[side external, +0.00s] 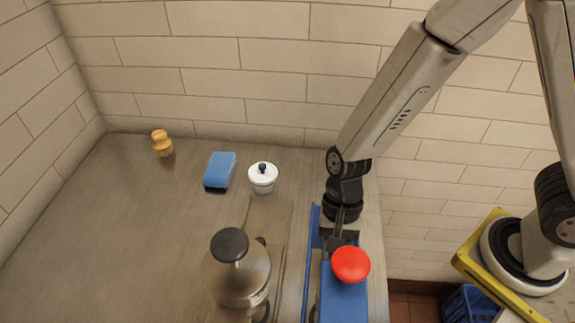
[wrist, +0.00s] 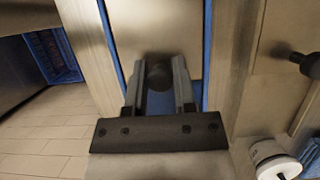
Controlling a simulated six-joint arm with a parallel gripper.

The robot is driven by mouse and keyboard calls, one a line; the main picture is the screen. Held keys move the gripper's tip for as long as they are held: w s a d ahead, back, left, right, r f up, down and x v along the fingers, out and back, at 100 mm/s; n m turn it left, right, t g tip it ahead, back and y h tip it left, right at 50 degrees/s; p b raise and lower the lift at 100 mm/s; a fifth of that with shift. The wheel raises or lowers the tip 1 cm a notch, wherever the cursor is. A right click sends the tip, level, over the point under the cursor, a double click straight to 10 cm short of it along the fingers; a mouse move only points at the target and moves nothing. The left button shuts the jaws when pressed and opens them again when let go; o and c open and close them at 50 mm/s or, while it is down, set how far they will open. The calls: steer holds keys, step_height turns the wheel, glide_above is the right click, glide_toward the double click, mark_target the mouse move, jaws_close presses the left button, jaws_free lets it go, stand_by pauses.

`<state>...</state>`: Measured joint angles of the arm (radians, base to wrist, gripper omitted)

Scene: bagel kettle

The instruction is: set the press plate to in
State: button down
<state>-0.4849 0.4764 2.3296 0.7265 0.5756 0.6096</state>
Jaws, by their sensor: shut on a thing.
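The press (side external: 343,302) is a blue frame with a red round knob (side external: 351,264) at the right end of the counter. In the wrist view, a pale flat plate (wrist: 160,28) lies between blue strips, with a dark round knob (wrist: 159,76) at its near edge. My gripper (side external: 337,238) reaches down at the back of the press, behind the red knob. In the wrist view my gripper (wrist: 159,80) has its two fingers on either side of the dark knob, shut on it. The plate is hidden in the side view, so its position along the frame is unclear.
A metal kettle (side external: 240,282) with a black knob stands left of the press. A white lidded pot (side external: 263,179), blue sponge (side external: 219,170) and wooden brush (side external: 162,143) sit further back. A tiled wall (side external: 250,85) closes the rear. The counter's left part is clear.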

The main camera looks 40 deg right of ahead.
steer(key=shift+s+a, duration=0.1)
steer(key=shift+a, duration=0.05)
steer(key=shift+c, duration=2.3)
jaws_free()
steer(key=v, duration=0.8)
steer(key=w+d+n+t+h, duration=0.3)
steer(key=d+n, duration=0.6)
steer(key=d, duration=0.8)
steer(key=r+t, duration=0.1)
steer(key=t, duration=0.1)
steer(key=shift+w+d+t, duration=0.15)
steer(key=shift+w+t, duration=0.15)
